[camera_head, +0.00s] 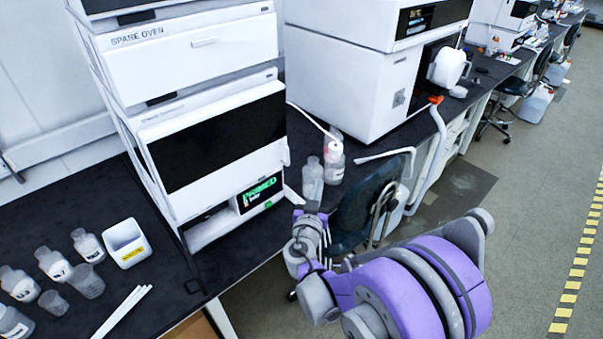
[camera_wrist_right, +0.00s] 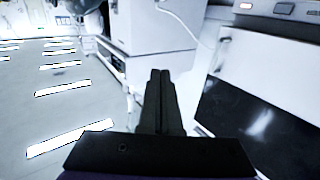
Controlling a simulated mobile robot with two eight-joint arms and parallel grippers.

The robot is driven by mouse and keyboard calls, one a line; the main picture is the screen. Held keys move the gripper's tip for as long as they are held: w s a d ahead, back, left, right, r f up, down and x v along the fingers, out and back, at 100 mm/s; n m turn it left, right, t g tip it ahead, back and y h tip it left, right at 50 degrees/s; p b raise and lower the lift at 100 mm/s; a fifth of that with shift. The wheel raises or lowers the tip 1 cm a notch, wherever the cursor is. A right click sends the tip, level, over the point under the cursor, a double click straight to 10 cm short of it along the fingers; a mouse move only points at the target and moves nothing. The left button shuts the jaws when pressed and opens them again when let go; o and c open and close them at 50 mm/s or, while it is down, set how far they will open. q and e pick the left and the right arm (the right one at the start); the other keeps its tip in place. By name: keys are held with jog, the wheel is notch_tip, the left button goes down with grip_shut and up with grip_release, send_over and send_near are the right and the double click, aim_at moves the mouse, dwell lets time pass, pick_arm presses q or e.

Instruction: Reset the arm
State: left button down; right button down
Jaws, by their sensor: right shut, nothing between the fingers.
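My right arm comes in from the lower right in the head view, with purple and grey links. Its gripper (camera_head: 312,207) is at the bench's front edge, in front of the clear bottle (camera_head: 312,180) and to the right of the instrument stack. I cannot tell whether it touches the bottle. In the right wrist view the two dark fingers (camera_wrist_right: 160,75) are together with nothing between them. My left gripper is in neither view.
The stack with a "SPARE OVEN" panel (camera_head: 190,62) stands on the black bench (camera_head: 105,205). Bottles, a white box (camera_head: 126,243) and white sticks (camera_head: 122,311) lie to its left. A dark chair (camera_head: 365,207) stands by the arm. Grey floor (camera_head: 535,200) is open at right.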

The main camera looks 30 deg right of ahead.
jog(key=s+a+f+n+g+y, duration=0.3)
jog(key=s+a+y, duration=0.3)
jog(key=s+a, duration=0.3)
jog(key=s+a+f+n+g+y, duration=0.4)
jog(key=s+a, duration=0.5)
jog(key=s, duration=0.3)
jog(key=shift+s+a+f+n+y, duration=0.15)
jog(key=shift+s+a+n+y, duration=0.1)
jog(key=shift+n+y, duration=0.6)
jog(key=shift+d, duration=0.1)
